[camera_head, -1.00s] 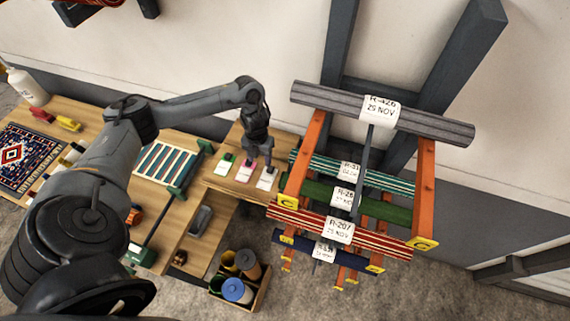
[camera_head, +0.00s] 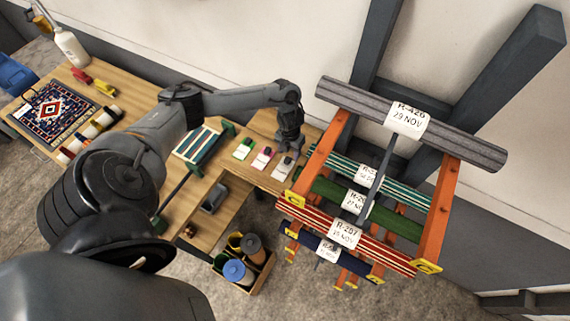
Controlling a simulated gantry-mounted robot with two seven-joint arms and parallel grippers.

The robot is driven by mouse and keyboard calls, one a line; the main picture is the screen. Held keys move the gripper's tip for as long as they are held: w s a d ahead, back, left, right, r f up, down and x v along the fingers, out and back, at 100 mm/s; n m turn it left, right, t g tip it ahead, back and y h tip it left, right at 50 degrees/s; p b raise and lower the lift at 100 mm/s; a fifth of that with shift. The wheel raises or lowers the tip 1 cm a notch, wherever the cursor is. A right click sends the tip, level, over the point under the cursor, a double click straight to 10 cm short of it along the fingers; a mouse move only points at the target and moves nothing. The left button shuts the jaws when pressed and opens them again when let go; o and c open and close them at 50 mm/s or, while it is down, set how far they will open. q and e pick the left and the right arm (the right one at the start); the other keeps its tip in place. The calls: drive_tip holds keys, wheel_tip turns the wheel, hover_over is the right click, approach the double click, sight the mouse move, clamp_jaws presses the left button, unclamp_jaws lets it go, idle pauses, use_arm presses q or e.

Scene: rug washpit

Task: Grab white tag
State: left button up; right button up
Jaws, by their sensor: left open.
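The white tag (camera_head: 281,171) lies flat on the wooden bench at the right end of a row of three tags, with a small dark piece at its upper edge. A pink-marked tag (camera_head: 261,160) and a green-marked tag (camera_head: 242,151) lie to its left. My left gripper (camera_head: 290,149) is open and points down just above and behind the white tag, apart from it. Its fingertips are small and dark in this view. My right gripper is not in view.
A rack with rolled rugs carrying white paper labels, such as the grey roll (camera_head: 458,138), stands close right of the tags. A wooden caddy (camera_head: 265,279) with several containers is below. A striped frame (camera_head: 200,146) and a patterned rug (camera_head: 50,112) lie on the bench (camera_head: 152,105).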

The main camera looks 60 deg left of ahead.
use_arm(q)
drive_tip(key=shift+f, duration=1.4)
clamp_jaws()
